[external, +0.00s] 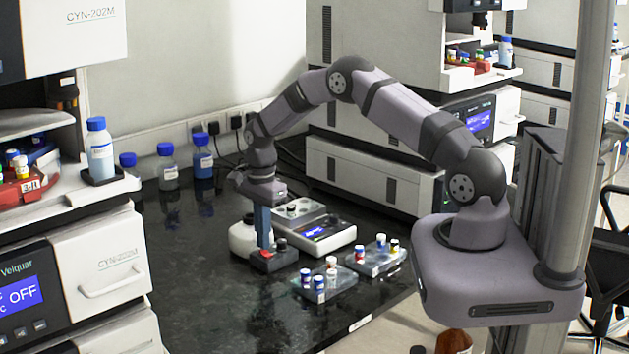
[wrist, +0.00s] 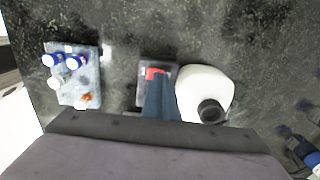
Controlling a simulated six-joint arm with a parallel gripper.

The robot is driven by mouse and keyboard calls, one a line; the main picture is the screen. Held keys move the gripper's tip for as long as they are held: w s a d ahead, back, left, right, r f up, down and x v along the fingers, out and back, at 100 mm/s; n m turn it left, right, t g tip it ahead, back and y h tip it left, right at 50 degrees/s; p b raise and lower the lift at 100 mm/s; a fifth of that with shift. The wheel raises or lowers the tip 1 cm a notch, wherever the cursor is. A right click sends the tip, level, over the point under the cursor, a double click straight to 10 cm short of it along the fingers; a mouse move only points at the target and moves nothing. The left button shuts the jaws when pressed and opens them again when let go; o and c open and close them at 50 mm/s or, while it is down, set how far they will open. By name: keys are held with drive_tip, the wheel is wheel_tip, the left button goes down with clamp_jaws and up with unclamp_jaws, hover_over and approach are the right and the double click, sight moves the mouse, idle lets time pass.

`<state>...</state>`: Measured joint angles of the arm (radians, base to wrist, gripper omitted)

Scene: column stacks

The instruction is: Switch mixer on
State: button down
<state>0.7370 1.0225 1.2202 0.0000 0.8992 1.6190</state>
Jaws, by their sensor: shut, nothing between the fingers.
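The mixer (external: 241,238) is a rounded white body on the dark bench, partly hidden behind my gripper in the external view. In the wrist view the mixer (wrist: 199,84) is just right of my fingers, with a round black cup (wrist: 211,111) on it. A small dark box (external: 283,262) with a red switch (external: 265,254) lies beside it. The red switch (wrist: 154,72) shows at my fingertips in the wrist view. My gripper (external: 265,247) points down, its blue fingers shut and empty, directly over the switch. I cannot tell whether the tips (wrist: 157,82) touch it.
A white instrument (external: 327,239) with a lit display stands close behind my gripper. A rack (external: 333,291) of capped vials is in front, and another rack (external: 378,264) is to the right. Bottles (external: 168,168) stand along the wall. The bench's front left is clear.

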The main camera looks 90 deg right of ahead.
drive_tip(key=shift+f+b, duration=0.35)
drive_tip(key=shift+f, duration=0.2)
drive_tip(key=shift+s+a+r, duration=0.1)
drive_tip(key=shift+r, duration=0.05)
drive_tip(key=shift+r+p, duration=1.7)
drive_tip(key=shift+r, duration=0.7)
